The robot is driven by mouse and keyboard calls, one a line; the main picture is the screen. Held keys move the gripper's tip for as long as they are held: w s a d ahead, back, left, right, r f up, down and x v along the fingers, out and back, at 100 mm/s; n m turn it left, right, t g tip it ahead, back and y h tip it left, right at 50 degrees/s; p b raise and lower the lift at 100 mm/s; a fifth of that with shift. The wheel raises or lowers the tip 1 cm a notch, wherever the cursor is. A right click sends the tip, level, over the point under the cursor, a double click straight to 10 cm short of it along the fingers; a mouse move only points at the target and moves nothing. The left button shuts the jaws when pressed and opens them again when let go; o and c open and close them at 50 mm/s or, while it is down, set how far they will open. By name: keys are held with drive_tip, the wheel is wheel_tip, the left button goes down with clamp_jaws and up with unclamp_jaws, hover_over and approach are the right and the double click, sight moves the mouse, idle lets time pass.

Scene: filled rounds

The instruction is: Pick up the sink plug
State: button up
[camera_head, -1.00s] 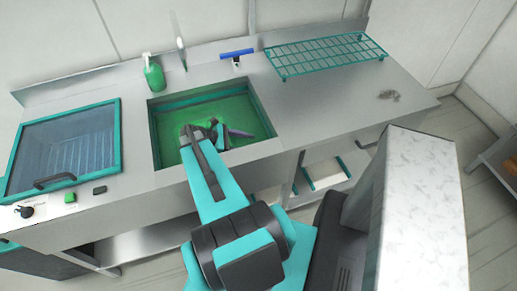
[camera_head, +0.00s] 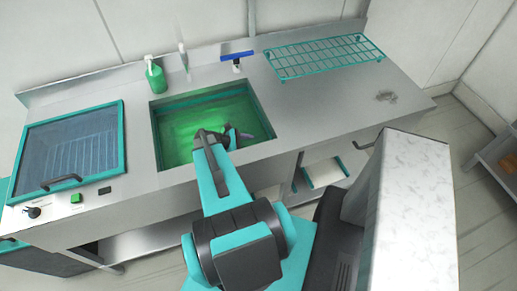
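The sink (camera_head: 170,108) is a square basin holding bright green liquid, set into the steel counter. My gripper (camera_head: 232,137) is inside the sink opening, toward its right front part. My own arm covers part of the basin's front edge. A small grey shape (camera_head: 245,136) shows just right of my gripper; I cannot tell whether it is a fingertip or a separate thing. I cannot make out the sink plug; the green liquid and my arm may hide it. The fingers are too small and dark to tell if they are open or shut.
A green bottle (camera_head: 155,76) and a slim grey upright piece (camera_head: 184,60) stand behind the sink. A teal wire rack (camera_head: 325,56) sits right, near a small grey pile (camera_head: 386,96). A glass-lidded unit (camera_head: 70,145) is left.

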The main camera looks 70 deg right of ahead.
drive_tip(key=shift+c, duration=0.4)
clamp_jaws()
drive_tip(key=shift+f, duration=0.1)
drive_tip(key=shift+a, duration=0.1)
wheel_tip(320, 180, up, 18)
drive_tip(key=b, duration=0.6)
idle(0.7)
idle(0.6)
